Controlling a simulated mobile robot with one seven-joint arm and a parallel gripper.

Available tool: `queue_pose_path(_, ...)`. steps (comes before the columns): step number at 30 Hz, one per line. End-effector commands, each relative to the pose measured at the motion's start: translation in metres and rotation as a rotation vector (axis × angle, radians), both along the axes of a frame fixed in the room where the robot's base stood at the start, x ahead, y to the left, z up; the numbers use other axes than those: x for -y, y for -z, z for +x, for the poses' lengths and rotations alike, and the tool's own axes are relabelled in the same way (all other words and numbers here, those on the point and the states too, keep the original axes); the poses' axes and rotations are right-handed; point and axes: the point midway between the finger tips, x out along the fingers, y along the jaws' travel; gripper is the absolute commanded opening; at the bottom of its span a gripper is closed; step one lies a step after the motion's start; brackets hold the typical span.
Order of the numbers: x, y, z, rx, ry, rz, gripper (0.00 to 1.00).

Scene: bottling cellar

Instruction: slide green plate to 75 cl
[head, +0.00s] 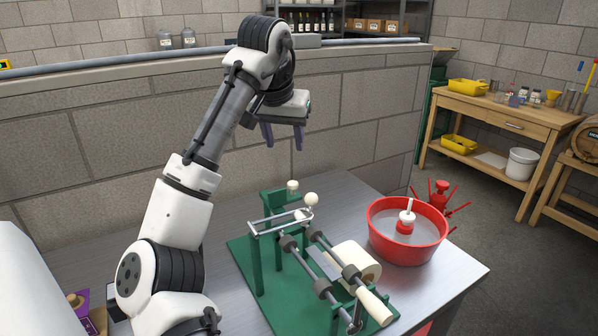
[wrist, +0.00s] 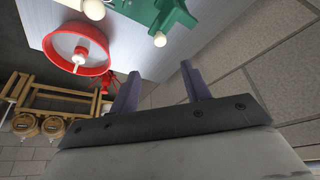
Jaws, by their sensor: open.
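A green bottle-labelling stand (head: 257,262) stands on the metal table. At its far end is an upright green plate (head: 275,201) with a cream knob (head: 292,186) near its top. Part of the green stand also shows at the top of the wrist view (wrist: 172,14). No 75 cl mark can be read in either view. My gripper (head: 283,140) is open and empty, with its two purple fingers pointing down. It hangs in the air above and behind the stand, apart from it. In the wrist view my gripper (wrist: 160,69) has nothing between its fingers.
The stand carries metal rods, a label roll (head: 357,266) and a cream-handled crank (head: 374,306). A red basin (head: 383,247) of liquid stands to its right, with a red spiky rack (head: 441,190) behind. A block wall (head: 350,120) rises behind the table.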

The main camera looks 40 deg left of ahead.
Motion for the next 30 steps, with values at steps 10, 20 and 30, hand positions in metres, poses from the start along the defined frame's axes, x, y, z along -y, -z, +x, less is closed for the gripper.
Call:
queue_pose_path(10, -0.006, 0.049, 0.018, -0.004, 0.003, -0.007, 0.47)
queue_pose_path(20, -0.016, 0.106, 0.040, -0.003, 0.001, -0.002, 0.47)
queue_pose_path(30, -0.020, 0.127, 0.048, -0.002, 0.001, -0.001, 0.47)
